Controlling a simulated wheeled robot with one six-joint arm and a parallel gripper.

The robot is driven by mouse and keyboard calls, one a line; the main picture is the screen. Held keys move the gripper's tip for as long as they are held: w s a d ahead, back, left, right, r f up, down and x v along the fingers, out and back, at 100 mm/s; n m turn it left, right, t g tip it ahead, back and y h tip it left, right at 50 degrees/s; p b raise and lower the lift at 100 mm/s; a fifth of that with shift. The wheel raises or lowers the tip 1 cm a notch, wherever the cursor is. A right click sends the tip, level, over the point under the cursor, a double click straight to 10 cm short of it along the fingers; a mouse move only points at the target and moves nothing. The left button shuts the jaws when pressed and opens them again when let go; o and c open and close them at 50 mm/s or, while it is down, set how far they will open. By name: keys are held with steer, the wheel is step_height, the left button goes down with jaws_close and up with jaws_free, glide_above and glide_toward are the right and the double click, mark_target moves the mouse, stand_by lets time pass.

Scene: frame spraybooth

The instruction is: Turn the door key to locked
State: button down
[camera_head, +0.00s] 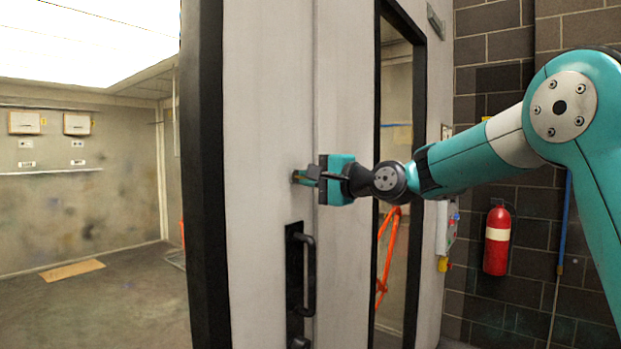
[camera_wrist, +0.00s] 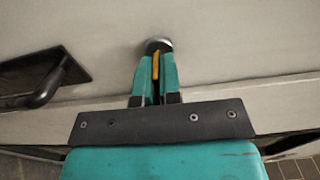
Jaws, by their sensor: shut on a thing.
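The door key (camera_wrist: 155,66) is a thin yellow piece at a round grey lock (camera_wrist: 158,45) on the pale door. My gripper (camera_wrist: 156,80) is shut on the key, one teal finger on each side of it. In the head view my gripper (camera_head: 305,176) reaches the door (camera_head: 265,130) from the right, above the black handle. There the key is largely hidden by the fingers. In the wrist view the key looks nearly in line with the fingers. I cannot tell its exact turn angle.
A black door handle (camera_head: 309,275) stands out below my gripper and shows at the left in the wrist view (camera_wrist: 45,88). A glass panel with a black frame (camera_head: 418,190) is to the right. A red fire extinguisher (camera_head: 497,240) hangs on the dark brick wall.

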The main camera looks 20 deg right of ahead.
steer(key=c, duration=1.3)
jaws_free()
steer(key=b+v, duration=0.8)
steer(key=v, duration=0.9)
steer(key=shift+s+d, duration=0.1)
steer(key=s+a+f+n+g+h+b, duration=0.1)
steer(key=s+a+f+n+g, duration=0.35)
steer(key=a+f, duration=0.35)
steer(key=s+a+f+n+g+h+b, duration=0.1)
steer(key=s+a+f+n+g, duration=0.4)
steer(key=f, duration=0.6)
steer(key=s+a+f+n+g+h, duration=0.1)
steer(key=s+f+n+g+h, duration=0.3)
steer(key=s+f+n, duration=0.4)
steer(key=s+f+g+b, duration=0.1)
steer(key=s+f, duration=0.4)
steer(key=s, duration=0.3)
steer(key=shift+a, duration=0.35)
